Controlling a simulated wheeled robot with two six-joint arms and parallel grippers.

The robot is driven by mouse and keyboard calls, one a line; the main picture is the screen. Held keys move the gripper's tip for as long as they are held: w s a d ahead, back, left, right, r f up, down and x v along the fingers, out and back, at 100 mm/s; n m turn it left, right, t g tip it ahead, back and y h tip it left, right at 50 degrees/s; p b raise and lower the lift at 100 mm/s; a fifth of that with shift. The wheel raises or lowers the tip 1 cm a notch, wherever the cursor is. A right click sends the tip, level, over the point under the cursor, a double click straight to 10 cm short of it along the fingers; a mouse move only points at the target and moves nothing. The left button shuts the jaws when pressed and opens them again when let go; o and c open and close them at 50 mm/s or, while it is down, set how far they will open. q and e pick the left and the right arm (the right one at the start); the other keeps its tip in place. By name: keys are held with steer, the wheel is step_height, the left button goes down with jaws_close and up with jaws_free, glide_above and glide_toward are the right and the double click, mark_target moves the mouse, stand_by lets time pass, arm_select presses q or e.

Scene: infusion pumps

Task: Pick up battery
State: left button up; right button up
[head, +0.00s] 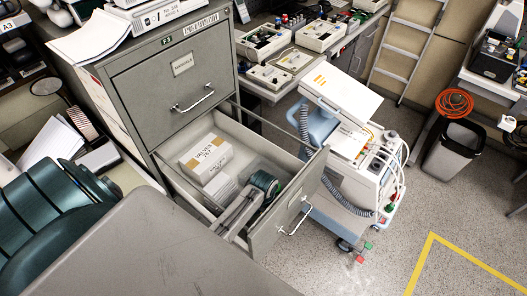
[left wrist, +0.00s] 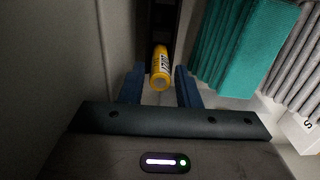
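A yellow battery (left wrist: 161,62) with dark lettering shows in the left wrist view, its round end facing the camera. My left gripper (left wrist: 159,76) is open, with one blue finger on each side of the battery. A narrow gap shows between the battery and each finger. The battery is not distinguishable in the head view. My left gripper's fingers cannot be made out there, and my right gripper is in neither view.
Beside the left gripper are a teal ribbed object (left wrist: 240,45) and a grey ribbed one (left wrist: 298,75). A wheeled machine (head: 365,175) stands right.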

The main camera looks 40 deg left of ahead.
arm_select(q)
steer(key=shift+f, duration=0.4)
jaws_close()
steer(key=shift+r, duration=0.1)
